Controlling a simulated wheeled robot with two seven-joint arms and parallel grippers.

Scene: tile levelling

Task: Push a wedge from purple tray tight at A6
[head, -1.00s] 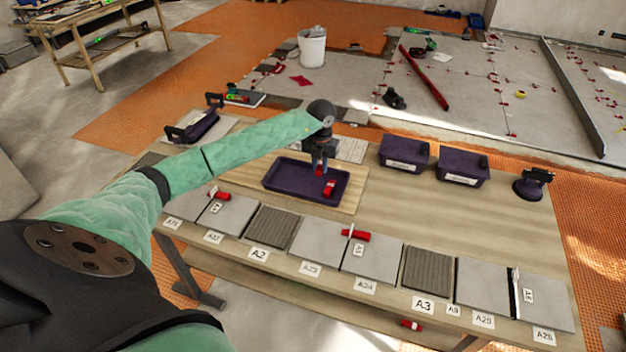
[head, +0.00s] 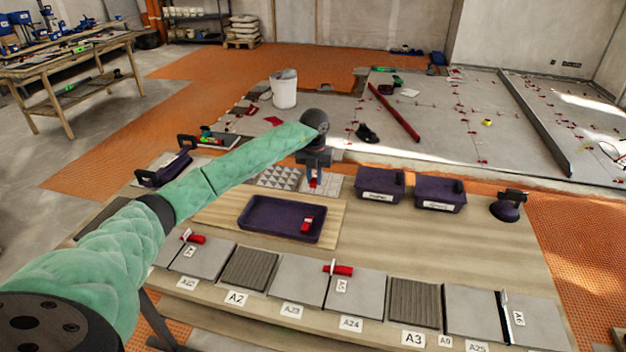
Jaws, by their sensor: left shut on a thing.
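My left gripper (head: 314,178) is shut on a red wedge (head: 313,183) and holds it above the back edge of the purple tray. The shallow purple tray (head: 258,231) lies on a wooden board on the table, with another red wedge (head: 306,224) in its right part. The A6 label (head: 519,318) lies at the front right of the table. Beside it a thin white clip (head: 504,303) stands in the joint between two grey tiles, with no red wedge visible in it. My right gripper is not in view.
Two purple bins (head: 380,184) (head: 440,194) and a dark suction cup (head: 508,206) stand at the table's back right. Red wedges sit at the A5 (head: 343,270) and left (head: 193,239) joints.

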